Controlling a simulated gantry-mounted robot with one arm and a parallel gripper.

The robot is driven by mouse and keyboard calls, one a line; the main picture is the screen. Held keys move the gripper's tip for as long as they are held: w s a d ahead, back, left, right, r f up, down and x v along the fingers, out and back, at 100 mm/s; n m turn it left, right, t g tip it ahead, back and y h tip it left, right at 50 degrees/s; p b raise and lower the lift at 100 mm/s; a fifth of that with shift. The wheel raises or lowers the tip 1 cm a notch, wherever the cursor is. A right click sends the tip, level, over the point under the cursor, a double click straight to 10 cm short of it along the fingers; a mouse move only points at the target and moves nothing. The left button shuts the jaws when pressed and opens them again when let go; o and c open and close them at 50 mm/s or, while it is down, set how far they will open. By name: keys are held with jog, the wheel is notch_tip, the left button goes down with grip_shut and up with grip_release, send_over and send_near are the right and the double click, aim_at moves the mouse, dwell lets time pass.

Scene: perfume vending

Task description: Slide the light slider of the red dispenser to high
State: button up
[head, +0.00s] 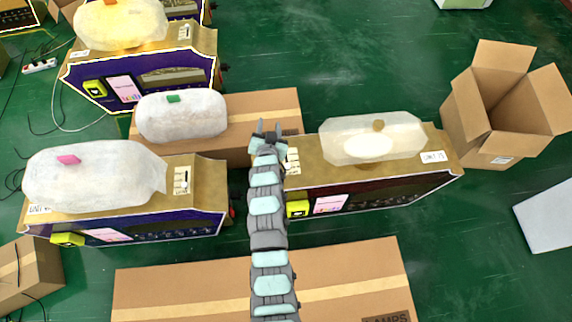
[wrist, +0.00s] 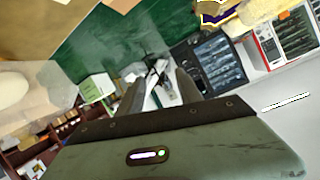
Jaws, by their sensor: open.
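The dispenser with a dark red front (head: 375,192) and tan top stands right of the middle in the head view. A white, partly translucent wrapped bulk lies on its top. A small white slider panel (head: 292,160) sits at the left end of its top, partly beside my arm. The slider's setting is too small to read. My gripper (head: 268,128) is open and empty, above the dispenser's back left corner, just behind the panel. In the wrist view my gripper's two dark fingers (wrist: 158,88) are apart with nothing between them. The slider panel is not recognisable there.
Purple-fronted dispensers stand at left (head: 150,235) and back left (head: 140,88). A long cardboard box (head: 270,105) lies behind my gripper, another (head: 190,290) in front. An open carton (head: 490,130) stands at right. Green floor (head: 340,50) is clear at the back.

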notch_tip(320, 180, down, 5)
jog(key=d+m+g+h, duration=0.1)
jog(key=m+g, duration=0.1)
jog(key=g, duration=0.2)
jog(key=m+g+h, duration=0.2)
jog(key=g, duration=0.4)
send_near(287, 165)
jog(key=b+x, duration=0.3)
jog(key=x, duration=0.2)
jog(key=shift+w+d+f, duration=0.1)
jog(key=shift+f, duration=0.25)
jog(key=shift+w+d+f+b, duration=0.15)
jog(key=shift+w+f+b, duration=0.2)
jog(key=shift+f, duration=0.25)
jog(key=shift+d+f, duration=0.15)
jog(key=shift+f, duration=0.35)
jog(key=shift+c, duration=0.5)
grip_shut()
